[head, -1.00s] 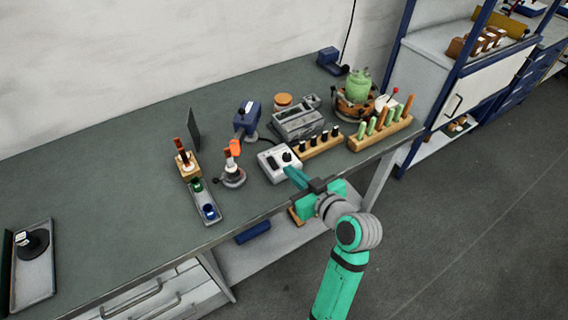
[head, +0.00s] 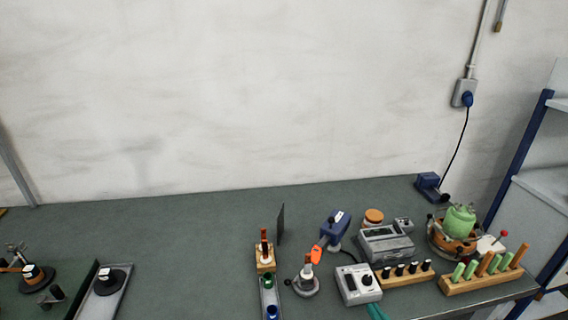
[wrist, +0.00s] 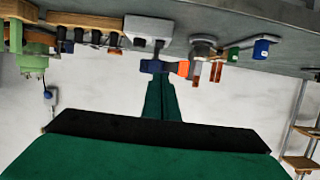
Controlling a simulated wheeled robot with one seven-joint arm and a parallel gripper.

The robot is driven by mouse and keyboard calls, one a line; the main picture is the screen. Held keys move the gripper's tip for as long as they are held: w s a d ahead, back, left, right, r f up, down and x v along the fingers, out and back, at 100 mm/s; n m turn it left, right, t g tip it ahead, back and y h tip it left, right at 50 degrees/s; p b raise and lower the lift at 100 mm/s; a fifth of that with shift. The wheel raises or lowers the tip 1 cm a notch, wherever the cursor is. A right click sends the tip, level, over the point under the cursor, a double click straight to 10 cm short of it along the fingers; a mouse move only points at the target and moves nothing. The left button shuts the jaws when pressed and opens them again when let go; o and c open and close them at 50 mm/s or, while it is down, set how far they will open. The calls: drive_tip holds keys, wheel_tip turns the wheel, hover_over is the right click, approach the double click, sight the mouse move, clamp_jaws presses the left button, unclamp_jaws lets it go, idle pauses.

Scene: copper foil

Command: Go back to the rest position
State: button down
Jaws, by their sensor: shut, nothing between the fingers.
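My gripper (wrist: 164,98) shows in the wrist view as two green fingers pressed together, empty. In the head view only a teal finger part (head: 377,311) shows at the bottom edge, just in front of the white control box (head: 359,284) with a black knob. The rest of my arm is out of the head view. The wrist view appears upside down, with the bench (wrist: 225,12) along its top.
The bench (head: 170,224) carries a blue and orange tool (head: 335,228), a grey device (head: 386,243), a wooden rack (head: 485,277) with green and orange handles, a green canister (head: 459,220) and a narrow tray (head: 270,296). A blue-framed shelf (head: 520,165) stands right. The bench's left middle is clear.

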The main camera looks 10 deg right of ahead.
drive_tip(key=s+a+f+m+g+h, duration=0.1)
drive_tip(key=s+a+f+m, duration=0.15)
drive_tip(key=a+f, duration=0.5)
drive_tip(key=s+a+f+m+h, duration=0.1)
drive_tip(key=s+a+f, duration=0.3)
drive_tip(key=a+f, duration=0.3)
drive_tip(key=s+a+r+n+t+y, duration=0.1)
drive_tip(key=s+a+n, duration=0.1)
drive_tip(key=s+a, duration=0.4)
drive_tip(key=s+a+r+n+t+y, duration=0.1)
drive_tip(key=s+a, duration=0.6)
drive_tip(key=s, duration=0.5)
drive_tip(key=shift+s+a+n, duration=0.3)
drive_tip(key=shift+n, duration=0.05)
